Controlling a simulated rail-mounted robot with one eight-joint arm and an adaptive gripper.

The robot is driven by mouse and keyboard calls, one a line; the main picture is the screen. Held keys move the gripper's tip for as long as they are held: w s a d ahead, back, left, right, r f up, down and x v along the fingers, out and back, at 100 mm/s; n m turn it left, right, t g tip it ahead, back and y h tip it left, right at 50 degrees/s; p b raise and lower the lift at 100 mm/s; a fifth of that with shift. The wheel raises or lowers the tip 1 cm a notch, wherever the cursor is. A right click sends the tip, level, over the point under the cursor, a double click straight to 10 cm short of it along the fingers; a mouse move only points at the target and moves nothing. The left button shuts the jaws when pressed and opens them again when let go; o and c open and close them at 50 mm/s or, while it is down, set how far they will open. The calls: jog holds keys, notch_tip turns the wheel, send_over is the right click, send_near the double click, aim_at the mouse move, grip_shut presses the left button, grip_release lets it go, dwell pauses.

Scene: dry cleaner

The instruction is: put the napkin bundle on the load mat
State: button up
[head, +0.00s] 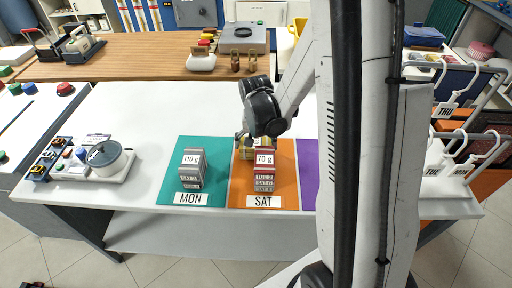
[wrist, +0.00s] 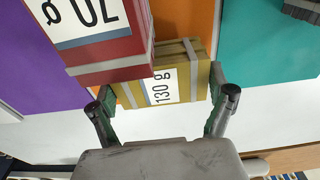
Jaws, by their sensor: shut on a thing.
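The yellow napkin bundle (head: 247,154) is at the back of the orange SAT mat (head: 284,163). In the wrist view the yellow bundle (wrist: 190,70) shows a 130 g label and a pale band. My gripper (wrist: 165,102) is shut on it, one finger at each side. In the head view my gripper (head: 245,139) comes down on it from behind. I cannot tell whether it touches the mat. A red bundle (head: 265,160) labelled 70 g stands just beside it on the orange mat. No mat in view is marked as the load mat.
A grey bundle (head: 191,168) labelled 110 g stands on the teal MON mat (head: 216,160). A purple mat (head: 308,165) is partly hidden by my arm. A scale with a round glass-like pot (head: 105,158) is at the left. White counter (head: 150,125) between is clear.

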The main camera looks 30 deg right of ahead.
jog(key=shift+f, duration=0.7)
jog(key=shift+f, duration=0.2)
jog(key=o, duration=1.1)
jog(key=shift+c, duration=0.2)
jog(key=shift+r, duration=0.1)
jog(key=r, duration=0.4)
jog(key=s+r, duration=0.1)
jog(key=r, duration=0.3)
jog(key=a+r+p, duration=0.1)
jog(key=r, duration=0.3)
jog(key=shift+s+r, duration=0.1)
jog(key=shift+s, duration=0.05)
jog(key=s+a+r+n+t, duration=0.6)
jog(key=s+a+r, duration=0.4)
jog(key=s+r, duration=0.3)
jog(key=shift+s+a+r+y, duration=0.15)
jog(key=shift+s+a+y, duration=0.2)
jog(key=shift+s, duration=0.5)
